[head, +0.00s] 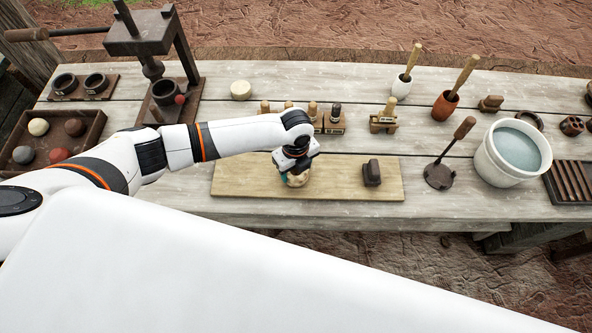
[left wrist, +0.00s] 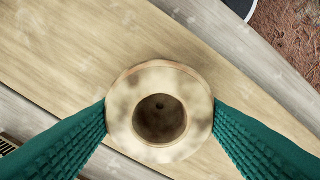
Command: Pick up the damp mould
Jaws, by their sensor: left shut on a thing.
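The damp mould (left wrist: 160,78) is a pale, round, blotchy piece with a deep round hollow and a small dark hole at its bottom. In the left wrist view it sits between the two teal ribbed fingers of my left gripper (left wrist: 160,112), which touch it on both sides. In the head view the mould (head: 295,181) shows partly under my left gripper (head: 293,172), over the light wooden board (head: 235,178). The wrist hides much of it there. I cannot tell whether it rests on the board or is just clear of it. My right gripper is not in view.
A dark brown block (head: 371,173) lies on the board to the right. Small wooden stamps (head: 334,122) stand behind. A tray of balls (head: 52,140) and a press (head: 140,35) are left.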

